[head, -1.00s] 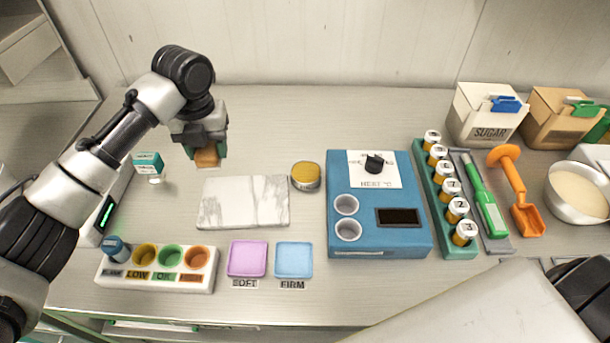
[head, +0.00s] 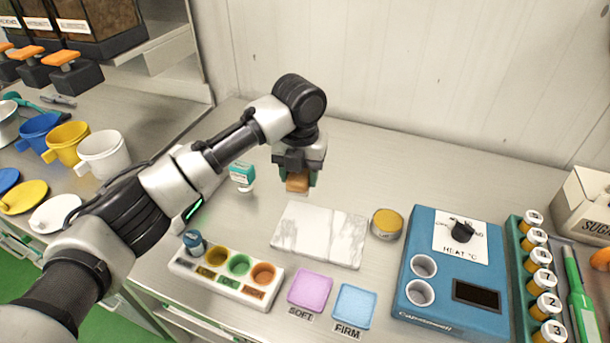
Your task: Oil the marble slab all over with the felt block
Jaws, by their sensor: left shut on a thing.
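The marble slab (head: 320,236), white with grey veins, lies flat on the steel counter in the middle of the head view. My left gripper (head: 297,180) is shut on the felt block (head: 297,183), a small orange-brown block. It holds the block above the counter, just behind the slab's back left corner and apart from it. A round tin (head: 387,223) with a yellow-brown top stands just right of the slab. My right gripper is out of view.
A blue heater box (head: 455,270) stands right of the tin. In front are a white tray of coloured cups (head: 228,278), a pink pad (head: 310,290) and a blue pad (head: 354,305). A small teal-and-white box (head: 242,175) stands left of the gripper. Mugs (head: 103,153) stand far left.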

